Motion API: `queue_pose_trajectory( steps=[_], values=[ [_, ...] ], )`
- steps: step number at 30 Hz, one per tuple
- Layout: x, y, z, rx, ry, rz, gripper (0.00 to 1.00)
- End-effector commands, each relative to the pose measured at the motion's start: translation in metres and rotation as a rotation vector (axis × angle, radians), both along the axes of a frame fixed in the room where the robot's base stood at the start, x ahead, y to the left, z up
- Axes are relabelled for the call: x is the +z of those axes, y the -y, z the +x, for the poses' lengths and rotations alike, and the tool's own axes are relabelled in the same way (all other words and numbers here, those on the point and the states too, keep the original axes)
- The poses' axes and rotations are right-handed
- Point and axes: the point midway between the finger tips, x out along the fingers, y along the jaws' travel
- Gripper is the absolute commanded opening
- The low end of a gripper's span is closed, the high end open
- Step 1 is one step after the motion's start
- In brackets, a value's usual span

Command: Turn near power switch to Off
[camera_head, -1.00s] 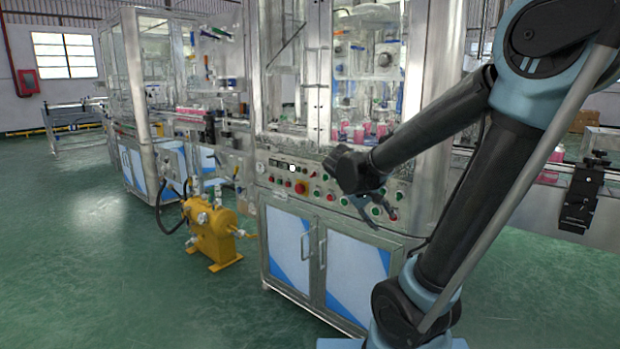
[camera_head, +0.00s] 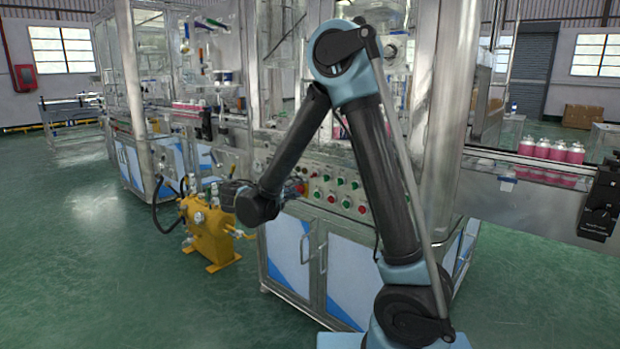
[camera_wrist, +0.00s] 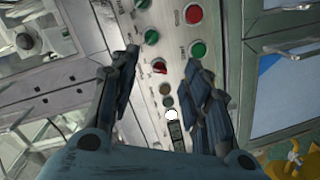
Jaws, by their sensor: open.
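My gripper (camera_wrist: 163,64) is open in the wrist view, its two dark fingers spread on either side of a strip of the control panel (camera_wrist: 150,110). Between the fingers sits a small knob with red and black parts (camera_wrist: 160,67), which looks like a rotary switch; I cannot read its label or tell its position. Nothing is held, and I cannot tell whether either finger touches the panel. In the head view, my arm and wrist hide the left part of the panel (camera_head: 330,180) and much of the gripper.
Green buttons (camera_wrist: 151,36) and a red button (camera_wrist: 193,14) sit beyond the fingertips. A small display (camera_wrist: 177,135) lies nearer the palm. A yellow pump unit (camera_head: 208,238) stands left of the cabinet (camera_head: 290,250). Open green floor lies in front.

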Motion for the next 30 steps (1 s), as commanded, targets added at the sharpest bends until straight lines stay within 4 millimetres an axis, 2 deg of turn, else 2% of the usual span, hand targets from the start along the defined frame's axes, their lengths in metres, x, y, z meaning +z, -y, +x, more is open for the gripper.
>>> queue_pose_trajectory(
  steps=[1, 4, 7, 11, 17, 30],
  values=[
    [-0.003, -0.017, -0.003, 0.017, 0.03, -0.01, 0.43],
    [-0.005, -0.039, -0.009, 0.036, 0.084, -0.022, 0.43],
    [-0.007, -0.053, -0.014, 0.049, 0.119, -0.03, 0.43],
    [-0.008, -0.06, -0.016, 0.057, 0.142, -0.036, 0.43],
    [-0.008, -0.049, -0.002, 0.054, 0.145, -0.036, 0.43],
    [-0.008, -0.004, 0.055, 0.054, 0.144, -0.035, 0.43]
  ],
)
